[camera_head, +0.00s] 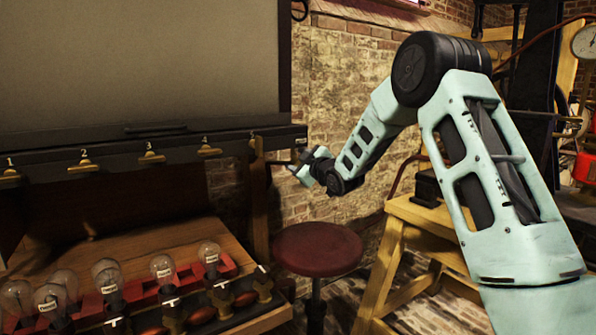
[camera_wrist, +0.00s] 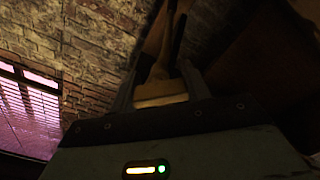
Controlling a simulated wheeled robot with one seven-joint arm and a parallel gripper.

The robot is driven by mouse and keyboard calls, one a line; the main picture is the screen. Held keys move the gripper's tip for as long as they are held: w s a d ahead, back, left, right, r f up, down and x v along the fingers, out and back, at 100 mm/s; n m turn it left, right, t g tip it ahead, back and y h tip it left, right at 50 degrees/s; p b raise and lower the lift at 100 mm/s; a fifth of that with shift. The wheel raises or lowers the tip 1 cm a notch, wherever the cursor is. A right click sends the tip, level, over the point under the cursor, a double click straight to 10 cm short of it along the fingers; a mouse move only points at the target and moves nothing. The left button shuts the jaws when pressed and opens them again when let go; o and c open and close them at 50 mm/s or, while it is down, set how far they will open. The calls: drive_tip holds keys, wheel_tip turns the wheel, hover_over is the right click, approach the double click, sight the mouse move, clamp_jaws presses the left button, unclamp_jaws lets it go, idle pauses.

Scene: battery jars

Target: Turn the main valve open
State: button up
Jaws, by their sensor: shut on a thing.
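My gripper (camera_head: 296,168) is at the end of my pale green arm, by the right end of the black shelf and in front of the brick wall. In the wrist view my gripper (camera_wrist: 159,82) has its two fingers on either side of a brass-coloured piece (camera_wrist: 161,90) and is shut on it. A narrower stem runs up from this piece. The piece seems to be the main valve's handle, but the view is dark and I cannot tell for sure. In the head view the gripped piece is too small to make out.
A black shelf (camera_head: 120,160) with numbered brass hooks runs along the left. Several glass bulbs (camera_head: 107,275) stand in a row below it. A red-topped stool (camera_head: 318,249) stands below my gripper. A wooden bench (camera_head: 405,212) is behind my arm at right.

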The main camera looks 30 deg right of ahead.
drive_tip(key=shift+n+b, duration=0.35)
drive_tip(key=shift+n, duration=0.15)
drive_tip(key=o, duration=1)
drive_tip(key=shift+c, duration=0.2)
drive_tip(key=shift+s, duration=0.1)
drive_tip(key=s+b, duration=0.1)
drive_tip(key=s, duration=1.6)
drive_tip(key=shift+s+d+b, duration=0.15)
drive_tip(key=shift+d+b, duration=0.1)
drive_tip(key=shift+b, duration=0.1)
drive_tip(key=shift+c, duration=0.3)
